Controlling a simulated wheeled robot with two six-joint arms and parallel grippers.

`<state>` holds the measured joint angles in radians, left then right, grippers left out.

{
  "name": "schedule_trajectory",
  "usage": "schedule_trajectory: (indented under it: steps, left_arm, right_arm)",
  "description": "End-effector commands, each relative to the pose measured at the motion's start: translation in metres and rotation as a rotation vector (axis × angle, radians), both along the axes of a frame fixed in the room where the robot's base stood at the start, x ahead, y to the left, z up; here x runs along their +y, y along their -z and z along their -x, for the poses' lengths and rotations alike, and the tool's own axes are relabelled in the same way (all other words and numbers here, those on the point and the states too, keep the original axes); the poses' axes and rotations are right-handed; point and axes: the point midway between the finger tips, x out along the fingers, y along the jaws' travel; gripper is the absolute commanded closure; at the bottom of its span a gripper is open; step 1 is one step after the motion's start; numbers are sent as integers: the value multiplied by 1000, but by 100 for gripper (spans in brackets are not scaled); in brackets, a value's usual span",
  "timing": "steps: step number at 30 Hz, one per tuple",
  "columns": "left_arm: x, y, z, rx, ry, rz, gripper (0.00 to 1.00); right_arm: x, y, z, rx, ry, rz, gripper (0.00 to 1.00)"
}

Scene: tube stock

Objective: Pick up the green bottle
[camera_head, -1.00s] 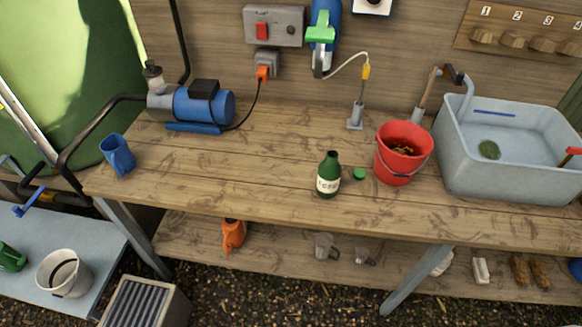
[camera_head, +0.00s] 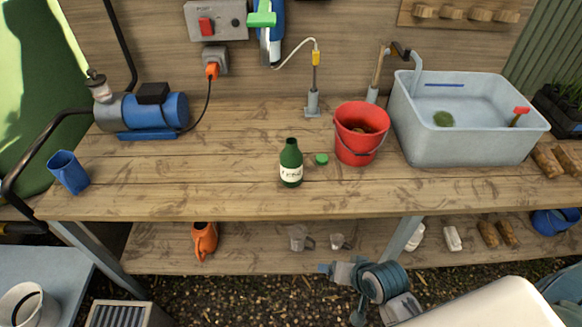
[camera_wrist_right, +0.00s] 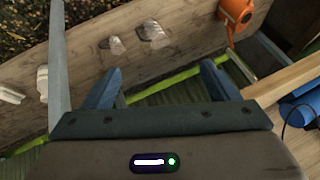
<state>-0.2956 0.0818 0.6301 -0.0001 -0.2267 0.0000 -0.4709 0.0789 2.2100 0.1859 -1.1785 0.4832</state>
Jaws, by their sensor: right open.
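The green bottle (camera_head: 291,165) stands upright on the wooden workbench (camera_head: 230,190) in the head view, with a pale label on its front. A small green cap (camera_head: 321,159) lies just to its right. My right arm shows at the bottom of the head view, below the bench's front edge and apart from the bottle. In the right wrist view my right gripper (camera_wrist_right: 160,74) is open, with nothing seen between its fingers. The bottle does not show in that view. My left gripper is out of view.
A blue pump (camera_head: 160,110) and blue cup (camera_head: 68,172) are at the left. The bench left of the bottle is clear. A lower shelf (camera_head: 265,258) holds an orange can (camera_head: 204,238).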

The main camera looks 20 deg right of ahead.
Motion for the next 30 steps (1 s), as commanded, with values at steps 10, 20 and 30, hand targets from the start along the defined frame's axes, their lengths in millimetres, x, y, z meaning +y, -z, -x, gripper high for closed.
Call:
schedule_trajectory:
  steps: [10, 20, 30]
  left_arm:
    - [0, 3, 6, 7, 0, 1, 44]
    - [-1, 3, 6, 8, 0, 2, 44]
    - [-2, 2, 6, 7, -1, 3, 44]
  right_arm:
    - [46, -51, -99, -186, 581, -820, 19]
    - [46, -90, -186, -128, 1105, -1831, 19]
    - [33, -100, -220, -37, 1269, -2273, 19]
